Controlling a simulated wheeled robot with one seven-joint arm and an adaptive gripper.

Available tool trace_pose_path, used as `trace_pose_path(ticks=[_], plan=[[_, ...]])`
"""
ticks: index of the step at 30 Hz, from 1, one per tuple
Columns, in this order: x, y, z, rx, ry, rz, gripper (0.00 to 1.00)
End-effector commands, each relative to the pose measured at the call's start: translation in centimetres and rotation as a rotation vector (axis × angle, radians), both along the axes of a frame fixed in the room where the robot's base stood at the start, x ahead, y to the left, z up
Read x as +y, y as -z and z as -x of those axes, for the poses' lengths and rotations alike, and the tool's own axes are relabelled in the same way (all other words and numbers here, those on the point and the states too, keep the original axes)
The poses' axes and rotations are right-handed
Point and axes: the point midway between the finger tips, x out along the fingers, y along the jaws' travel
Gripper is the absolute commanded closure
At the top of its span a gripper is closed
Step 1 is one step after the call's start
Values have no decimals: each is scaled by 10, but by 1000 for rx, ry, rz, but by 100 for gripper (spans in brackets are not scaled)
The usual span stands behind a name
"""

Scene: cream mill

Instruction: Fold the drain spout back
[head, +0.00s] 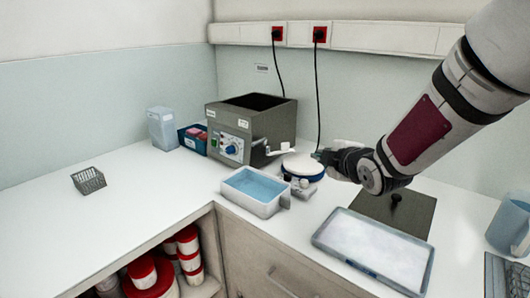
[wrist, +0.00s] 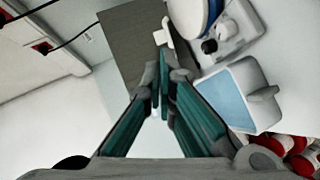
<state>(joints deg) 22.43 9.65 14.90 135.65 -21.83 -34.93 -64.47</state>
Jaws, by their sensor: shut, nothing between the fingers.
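The grey water bath (head: 272,117) with a blue knob stands against the back wall. A whitish drain spout (head: 284,150) sticks out to the right from its lower front corner. In the wrist view the bath's grey side (wrist: 133,45) lies beyond my fingers, and a small pale part that looks like the spout (wrist: 163,34) shows just past the fingertips. My gripper (head: 318,156) is shut and empty, to the right of the spout's end. In the wrist view its green-padded fingers (wrist: 160,75) come together at the tips. I cannot tell whether they touch the spout.
A white device with a round blue-rimmed top (head: 303,167) stands under my gripper. A blue-lined tub (head: 254,191) sits in front of the bath. A shallow white tray (head: 372,250) and a dark plate (head: 410,209) lie right. The left counter is mostly clear around a wire basket (head: 88,180).

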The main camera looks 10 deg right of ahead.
Motion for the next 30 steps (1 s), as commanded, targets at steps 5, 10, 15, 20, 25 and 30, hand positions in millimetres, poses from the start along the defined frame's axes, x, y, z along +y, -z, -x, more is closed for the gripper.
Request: trace_pose_path(ticks=[5,10,15,20,25,30], plan=[[3,53,-41,-151,-118,87,100],[4,78,-60,-299,-179,146,100],[3,88,-66,-387,-198,175,100],[4,88,-72,-409,-202,183,100],[11,87,-92,-409,-203,183,100],[19,88,-125,-408,-203,181,100]])
